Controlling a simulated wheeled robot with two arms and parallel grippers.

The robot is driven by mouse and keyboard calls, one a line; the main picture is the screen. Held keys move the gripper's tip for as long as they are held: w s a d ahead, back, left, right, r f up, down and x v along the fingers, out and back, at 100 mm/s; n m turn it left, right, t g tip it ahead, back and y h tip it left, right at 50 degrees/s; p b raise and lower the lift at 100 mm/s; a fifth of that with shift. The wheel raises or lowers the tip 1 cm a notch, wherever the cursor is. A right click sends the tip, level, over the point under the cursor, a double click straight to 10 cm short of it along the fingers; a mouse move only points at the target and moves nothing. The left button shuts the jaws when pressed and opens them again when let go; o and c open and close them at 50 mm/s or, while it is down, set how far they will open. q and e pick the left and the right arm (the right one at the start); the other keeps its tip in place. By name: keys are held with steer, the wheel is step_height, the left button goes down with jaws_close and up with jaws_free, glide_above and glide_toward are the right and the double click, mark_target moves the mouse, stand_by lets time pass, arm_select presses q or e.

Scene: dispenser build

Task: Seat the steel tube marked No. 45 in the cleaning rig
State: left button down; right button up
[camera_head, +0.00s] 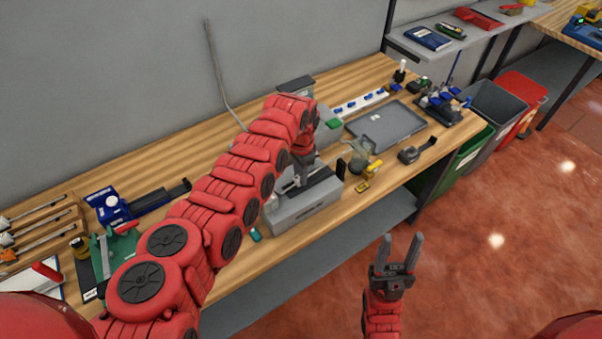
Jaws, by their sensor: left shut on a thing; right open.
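My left arm reaches across the bench, and my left gripper (301,172) points down at a grey box-shaped unit (302,208) near the bench's front edge. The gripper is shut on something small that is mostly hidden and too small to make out. I cannot tell whether it touches the unit. My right gripper (399,255) is open and empty, in front of the bench over the floor. No marking No. 45 is readable, and I cannot tell for sure which device is the cleaning rig.
A grey tray (385,127) lies on the wooden bench to the right, with a small glass jug (358,154) and yellow pieces (362,187) nearby. A wooden rack with metal rods (40,232) and a blue device (112,206) stand left. A thin bent rod (214,65) rises behind.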

arm_select(q)
steer(key=shift+s+a+p, duration=0.25)
steer(key=shift+a+p, duration=0.1)
steer(key=shift+p, duration=0.7)
stand_by(0.4)
steer(key=c, duration=0.9)
jaws_free()
steer(key=shift+o, duration=1.4)
steer(key=shift+a, duration=0.1)
steer(key=o, duration=0.3)
steer(key=shift+r, duration=0.1)
